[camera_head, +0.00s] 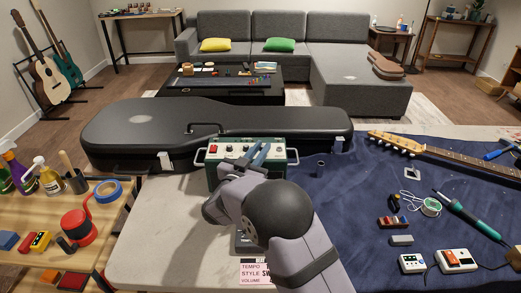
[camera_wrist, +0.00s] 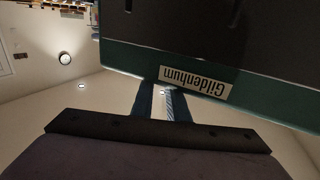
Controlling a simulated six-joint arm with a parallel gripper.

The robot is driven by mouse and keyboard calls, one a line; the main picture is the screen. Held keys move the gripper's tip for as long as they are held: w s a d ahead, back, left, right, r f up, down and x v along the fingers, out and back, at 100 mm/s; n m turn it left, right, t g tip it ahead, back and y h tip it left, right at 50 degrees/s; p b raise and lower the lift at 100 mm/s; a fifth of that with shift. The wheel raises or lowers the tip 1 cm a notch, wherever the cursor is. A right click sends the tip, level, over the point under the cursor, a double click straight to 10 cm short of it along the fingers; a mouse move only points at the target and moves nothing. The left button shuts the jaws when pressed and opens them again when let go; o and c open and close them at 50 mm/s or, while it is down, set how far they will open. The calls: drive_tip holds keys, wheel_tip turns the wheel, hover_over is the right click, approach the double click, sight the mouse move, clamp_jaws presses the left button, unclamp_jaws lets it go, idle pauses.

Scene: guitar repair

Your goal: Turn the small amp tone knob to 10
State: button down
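The small amp (camera_head: 220,182) is a dark green box with a pale control panel and metal side handles. Its panel carries a red part and several dark knobs (camera_head: 228,150). I cannot read the knob labels or settings. My gripper (camera_head: 268,150) is at the right half of the panel and covers part of it. In the wrist view the amp's green face with an upside-down "Gildenhum" label (camera_wrist: 195,85) is just beyond my gripper's fingers (camera_wrist: 161,90). A narrow gap shows between the fingers. Their tips are hidden, so I cannot tell whether a knob is between them.
A black guitar case (camera_head: 130,128) lies right behind the amp. A guitar neck (camera_head: 440,152) and tools lie on the blue cloth (camera_head: 350,215).

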drive_tip(key=shift+a+r+m+g+h+p, duration=0.15)
drive_tip(key=shift+m+g+h+p, duration=0.15)
drive_tip(key=shift+m+h+p, duration=0.15)
drive_tip(key=shift+m+h, duration=0.25)
drive_tip(key=shift+h, duration=0.2)
drive_tip(key=shift+g, duration=0.3)
drive_tip(key=c, duration=1.7)
unclamp_jaws()
drive_tip(key=shift+c, duration=0.2)
